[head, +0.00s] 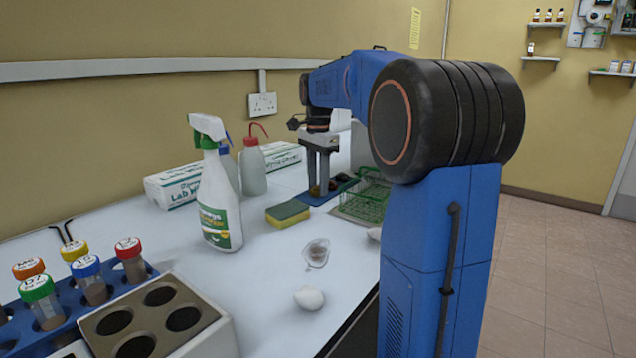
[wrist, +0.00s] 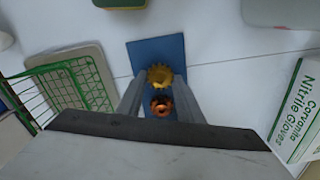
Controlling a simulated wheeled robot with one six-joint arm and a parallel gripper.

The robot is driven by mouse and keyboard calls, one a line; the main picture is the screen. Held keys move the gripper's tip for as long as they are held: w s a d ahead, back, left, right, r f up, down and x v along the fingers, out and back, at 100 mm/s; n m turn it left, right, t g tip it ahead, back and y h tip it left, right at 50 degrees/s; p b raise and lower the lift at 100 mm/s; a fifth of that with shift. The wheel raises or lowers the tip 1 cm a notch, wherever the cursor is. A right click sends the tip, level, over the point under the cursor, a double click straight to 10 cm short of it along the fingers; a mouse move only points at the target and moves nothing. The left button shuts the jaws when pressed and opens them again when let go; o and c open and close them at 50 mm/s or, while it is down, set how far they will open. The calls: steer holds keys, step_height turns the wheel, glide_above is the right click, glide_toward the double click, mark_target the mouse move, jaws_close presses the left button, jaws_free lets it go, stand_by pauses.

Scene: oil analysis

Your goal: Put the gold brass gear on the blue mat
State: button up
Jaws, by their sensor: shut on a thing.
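The gold brass gear (wrist: 160,74) is between my fingertips in the wrist view, and my gripper (wrist: 161,80) is shut on it. Behind the gear is the blue mat (wrist: 157,48), a narrow rectangle on the white bench. A copper-coloured gear (wrist: 162,106) shows just below the gold one, within the mat's outline. In the head view my gripper (head: 321,188) points straight down over the blue mat (head: 318,199), with its fingertips low. I cannot tell whether the gold gear touches the mat.
A green wire rack (head: 362,205) stands beside the mat. A yellow-green sponge (head: 288,214), a spray bottle (head: 216,195), a wash bottle (head: 252,168) and a glove box (wrist: 300,110) are around. A tube rack (head: 75,300) is at the front left. Open bench lies near the sponge.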

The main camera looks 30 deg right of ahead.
steer(key=o, duration=1.2)
steer(key=shift+f, duration=0.1)
steer(key=shift+c, duration=0.2)
step_height(320, 180, up, 12)
steer(key=shift+s, duration=0.1)
